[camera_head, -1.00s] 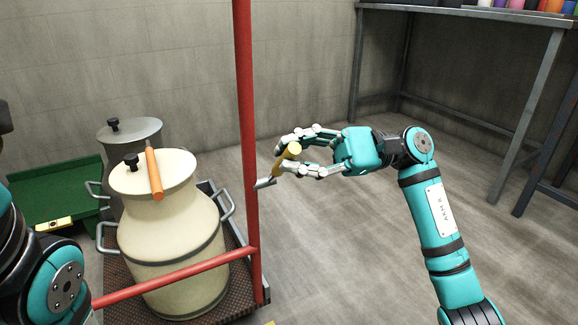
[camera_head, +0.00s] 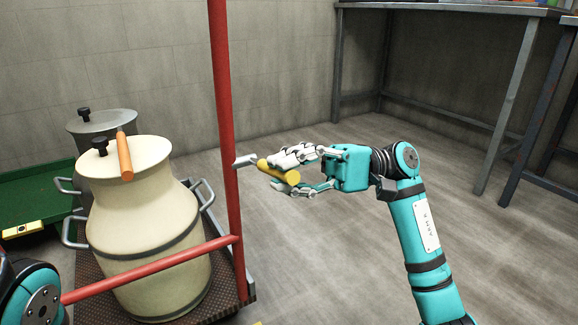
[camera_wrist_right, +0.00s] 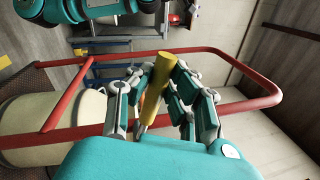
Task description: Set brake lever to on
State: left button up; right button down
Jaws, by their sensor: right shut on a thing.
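The brake lever is a yellow cylindrical grip (camera_head: 281,173) on a short grey metal arm (camera_head: 245,160) fixed to the red upright post. My right gripper (camera_head: 284,172) is shut on the yellow grip, with fingers above and below it. In the right wrist view the yellow grip (camera_wrist_right: 157,90) stands between the fingers of the gripper (camera_wrist_right: 160,92). The lever arm now points out nearly level to the right of the post. My left gripper is not in view; only part of my left arm shows at the lower left.
The red frame (camera_head: 222,100) belongs to a cart with a dark textured deck (camera_head: 90,285). A cream milk can (camera_head: 145,225) and a grey can (camera_head: 95,125) stand on it. A green tray (camera_head: 40,190) is at the left. A metal table (camera_head: 450,10) is behind; the floor between is clear.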

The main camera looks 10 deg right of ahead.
jog(key=shift+f, duration=0.15)
jog(key=c, duration=1.2)
grip_release()
jog(key=v, duration=1.2)
